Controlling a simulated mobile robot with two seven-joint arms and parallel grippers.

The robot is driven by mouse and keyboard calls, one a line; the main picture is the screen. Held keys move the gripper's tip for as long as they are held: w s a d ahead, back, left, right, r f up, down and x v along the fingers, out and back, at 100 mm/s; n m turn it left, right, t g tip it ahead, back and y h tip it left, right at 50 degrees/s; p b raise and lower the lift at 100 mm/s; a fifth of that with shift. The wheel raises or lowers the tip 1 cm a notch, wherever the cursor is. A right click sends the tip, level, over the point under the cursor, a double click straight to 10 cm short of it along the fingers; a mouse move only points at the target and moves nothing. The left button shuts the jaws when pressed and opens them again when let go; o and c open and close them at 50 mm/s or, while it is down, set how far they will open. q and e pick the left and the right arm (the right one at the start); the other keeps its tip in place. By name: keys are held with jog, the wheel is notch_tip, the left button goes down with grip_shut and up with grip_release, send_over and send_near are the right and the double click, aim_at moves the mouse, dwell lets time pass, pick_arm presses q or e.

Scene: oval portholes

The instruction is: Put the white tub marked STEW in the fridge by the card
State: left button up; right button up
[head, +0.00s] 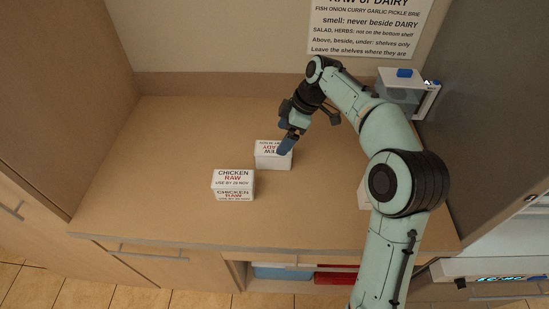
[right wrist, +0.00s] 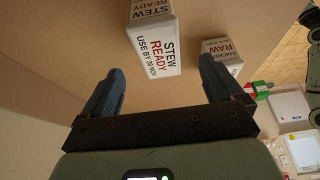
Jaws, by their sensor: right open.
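The white tub marked STEW READY (head: 268,162) stands on the wooden counter, behind and right of the chicken tub. In the right wrist view the STEW tub (right wrist: 153,48) shows its label, "use by 30 Nov", beyond and between the fingers. My right gripper (head: 288,143) is open at the tub's far right side; in the right wrist view its fingers (right wrist: 163,82) are spread with nothing between the tips. The card (head: 365,28) is on the back wall, its top cut off. Its lines mention smell, dairy and shelves. My left gripper is out of view.
A white tub marked CHICKEN RAW (head: 233,180) stands close by, front left. A clear container with a blue-tabbed lid (head: 404,74) is at the back right. Another pale thing (head: 363,193) is mostly behind my arm. A large grey panel (head: 480,100) bounds the right. The counter's left is clear.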

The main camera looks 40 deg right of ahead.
aim_at(275, 147)
jog(key=x, duration=0.9)
jog(key=shift+w+f, duration=0.15)
pick_arm(q)
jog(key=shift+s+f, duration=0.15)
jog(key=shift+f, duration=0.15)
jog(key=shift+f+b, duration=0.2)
jog(key=shift+b, duration=0.15)
pick_arm(e)
jog(key=shift+f, duration=0.3)
